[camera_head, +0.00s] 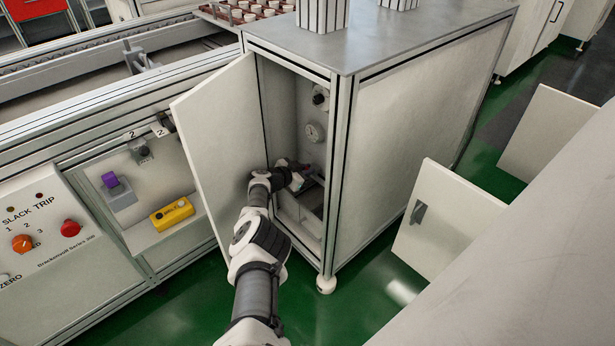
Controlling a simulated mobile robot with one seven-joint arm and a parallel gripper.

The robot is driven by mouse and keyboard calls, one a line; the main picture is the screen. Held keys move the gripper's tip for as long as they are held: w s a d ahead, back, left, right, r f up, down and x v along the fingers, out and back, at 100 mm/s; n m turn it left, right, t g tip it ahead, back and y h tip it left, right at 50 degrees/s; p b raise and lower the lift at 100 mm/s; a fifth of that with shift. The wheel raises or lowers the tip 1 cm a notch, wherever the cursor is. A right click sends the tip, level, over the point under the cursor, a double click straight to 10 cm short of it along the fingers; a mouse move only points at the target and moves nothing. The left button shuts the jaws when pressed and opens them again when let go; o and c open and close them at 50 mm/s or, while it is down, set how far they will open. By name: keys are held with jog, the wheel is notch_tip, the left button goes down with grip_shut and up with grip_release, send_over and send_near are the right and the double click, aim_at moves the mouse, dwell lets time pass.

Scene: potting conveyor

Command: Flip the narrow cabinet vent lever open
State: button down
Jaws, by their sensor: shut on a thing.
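The narrow cabinet (385,140) stands at the middle with its door (222,140) swung open to the left. My arm reaches through the doorway from below. My gripper (307,178) is inside, low in the cabinet, shut on what looks like the vent lever (304,167). Only a small dark reddish piece of the lever shows at the fingers. My wrist and the fingers hide most of it, and its exact angle cannot be told.
A round gauge (315,132) and a dark knob (320,98) are on the cabinet's inner wall above my gripper. The door edge and right frame post flank my arm closely. A control panel (40,240) and a yellow box (172,214) are at left. Green floor is clear below.

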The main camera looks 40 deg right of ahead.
jog(key=shift+w+r+n+g+b, duration=0.1)
jog(key=shift+n+g+b, duration=0.2)
jog(key=shift+b, duration=0.1)
jog(key=c, duration=1.4)
grip_release()
jog(key=shift+c, duration=0.2)
notch_tip(320, 180, up, 20)
jog(key=p, duration=2)
